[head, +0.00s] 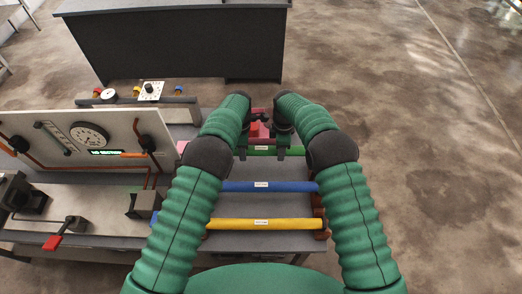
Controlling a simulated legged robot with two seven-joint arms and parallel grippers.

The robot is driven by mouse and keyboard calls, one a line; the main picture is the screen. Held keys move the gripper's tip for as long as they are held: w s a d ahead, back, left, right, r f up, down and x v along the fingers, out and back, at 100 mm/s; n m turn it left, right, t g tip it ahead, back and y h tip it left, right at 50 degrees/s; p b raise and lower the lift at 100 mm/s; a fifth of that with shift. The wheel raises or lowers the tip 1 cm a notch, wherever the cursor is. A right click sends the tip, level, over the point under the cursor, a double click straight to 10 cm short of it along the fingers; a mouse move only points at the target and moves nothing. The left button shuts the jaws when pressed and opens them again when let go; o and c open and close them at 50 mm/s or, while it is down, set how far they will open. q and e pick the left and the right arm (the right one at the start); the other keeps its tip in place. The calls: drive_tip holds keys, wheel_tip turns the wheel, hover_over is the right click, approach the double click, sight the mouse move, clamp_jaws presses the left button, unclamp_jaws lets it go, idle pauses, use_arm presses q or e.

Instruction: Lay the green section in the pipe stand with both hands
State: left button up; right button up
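The green section (262,150) is a short green pipe with a white label, lying crosswise at the far end of the grey bench. My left gripper (242,152) is at its left part and my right gripper (282,152) at its right part, both with dark fingers pointing down at it. The finger gaps are too small and hidden to show whether they are closed on it. The pipe stand (321,224) shows as brown-red supports by the right pipe ends; my arms hide much of it. Whether the green section touches the stand cannot be seen.
A blue pipe (238,187) and a yellow pipe (240,224) lie parallel, nearer me. A red object (258,131) is just beyond the green section. A gauge panel (120,140) stands left, and a dark counter (175,45) behind. The floor at right is clear.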

use_arm(q)
drive_tip(key=shift+d, duration=0.35)
drive_tip(key=c, duration=0.5)
use_arm(e)
drive_tip(key=shift+d, duration=0.3)
drive_tip(key=c, duration=0.5)
use_arm(q)
drive_tip(key=shift+a, duration=0.25)
clamp_jaws()
use_arm(e)
drive_tip(key=shift+a, duration=0.2)
clamp_jaws()
use_arm(q)
drive_tip(key=shift+a, duration=0.4)
use_arm(e)
drive_tip(key=shift+a, duration=0.45)
use_arm(q)
drive_tip(key=shift+d, duration=0.3)
use_arm(e)
drive_tip(key=shift+d, duration=0.3)
use_arm(q)
drive_tip(key=shift+a, duration=0.1)
